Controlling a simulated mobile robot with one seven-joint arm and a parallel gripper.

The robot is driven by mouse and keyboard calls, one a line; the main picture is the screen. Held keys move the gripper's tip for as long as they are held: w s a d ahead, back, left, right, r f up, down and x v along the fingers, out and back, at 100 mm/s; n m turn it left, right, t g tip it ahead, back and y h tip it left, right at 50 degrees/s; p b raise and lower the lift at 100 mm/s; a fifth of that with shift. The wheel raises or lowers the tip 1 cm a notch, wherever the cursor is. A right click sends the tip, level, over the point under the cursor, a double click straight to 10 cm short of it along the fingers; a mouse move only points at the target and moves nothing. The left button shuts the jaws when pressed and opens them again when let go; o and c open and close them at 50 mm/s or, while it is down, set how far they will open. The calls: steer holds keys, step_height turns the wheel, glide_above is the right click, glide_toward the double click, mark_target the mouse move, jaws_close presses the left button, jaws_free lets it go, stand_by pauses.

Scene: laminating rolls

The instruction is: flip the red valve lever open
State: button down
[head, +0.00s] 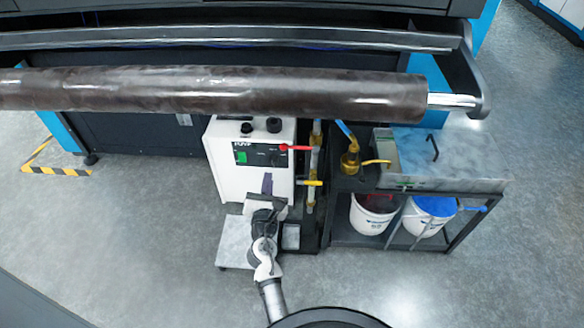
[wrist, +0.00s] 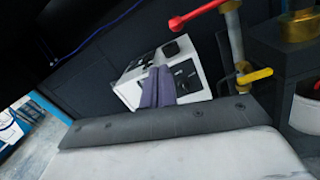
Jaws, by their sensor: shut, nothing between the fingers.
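The red valve lever (head: 297,148) sticks out roughly level to the left from a vertical pipe (head: 315,160), at the right edge of the white pump box (head: 222,160). In the wrist view the red lever (wrist: 196,16) is at the top, angled down to the left. My gripper (head: 267,178) is in front of the box, below and left of the lever and apart from it. Its purple fingers (wrist: 160,82) are shut together and empty. I cannot tell whether they touch the box.
A yellow lever (head: 310,183) is on the same pipe, below the red one. A long dark roller (head: 215,92) spans above the box. To the right stands a black cart (head: 465,228) with two white buckets (head: 371,217). Open floor lies to the left.

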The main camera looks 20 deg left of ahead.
mark_target(299, 148)
steer(key=d+f+n+h, duration=0.1)
steer(key=d+f+n, duration=0.1)
steer(key=d, duration=0.5)
steer(key=shift+s+d+f, duration=0.15)
steer(key=shift+s+f, duration=0.25)
steer(key=shift+f, duration=0.25)
steer(key=w+a+r+p, duration=0.3)
steer(key=w+r+p, duration=0.1)
steer(key=w, duration=0.6)
steer(key=shift+w+r+p, duration=0.15)
steer(key=shift+r+p, duration=0.05)
steer(key=shift+p, duration=0.1)
